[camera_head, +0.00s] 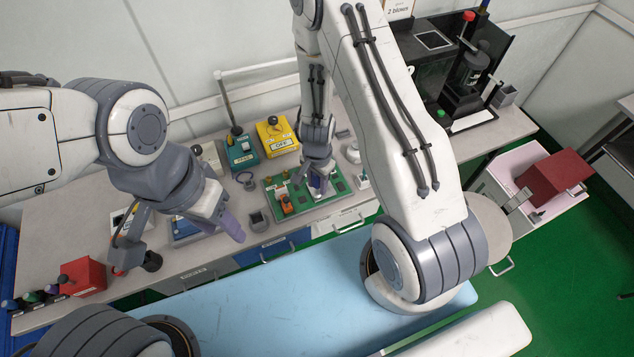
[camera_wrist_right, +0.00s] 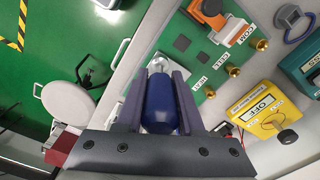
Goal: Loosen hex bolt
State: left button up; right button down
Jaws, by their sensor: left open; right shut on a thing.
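My right gripper (camera_head: 318,184) is shut on a blue, rounded handle (camera_wrist_right: 158,103) over the green board (camera_wrist_right: 178,27), at its right part in the head view. A silvery end (camera_wrist_right: 157,63) shows beyond the handle in the right wrist view. I cannot tell whether it touches the board or a bolt. Several brass-coloured pieces, such as one (camera_wrist_right: 234,72), stand along the board's edge beside labels. No hex bolt can be made out clearly. My left gripper (camera_head: 236,228) is open and empty, left of the board, above the table's front part.
An orange part (camera_wrist_right: 207,12) sits on the board. A yellow box (camera_head: 277,135) and a teal box (camera_head: 242,154) stand behind it. A red box (camera_head: 84,277) is at the table's left end. A black machine (camera_head: 460,80) stands at the back right.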

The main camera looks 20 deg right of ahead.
aim_at(317, 177)
jog(key=shift+r+p, duration=1.7)
jog(key=shift+r, duration=0.1)
jog(key=m, duration=0.6)
jog(key=shift+r+p, duration=0.4)
jog(key=m, duration=0.6)
jog(key=shift+r+p, duration=0.3)
jog(key=shift+p, duration=0.1)
jog(key=m, duration=0.6)
jog(key=shift+r+p, duration=0.3)
jog(key=shift+p, duration=0.05)
jog(key=m, duration=0.4)
jog(key=shift+r+m, duration=0.25)
jog(key=shift+m, duration=0.15)
jog(key=m, duration=0.3)
jog(key=shift+w+r+p, duration=0.1)
jog(key=shift+p, duration=0.25)
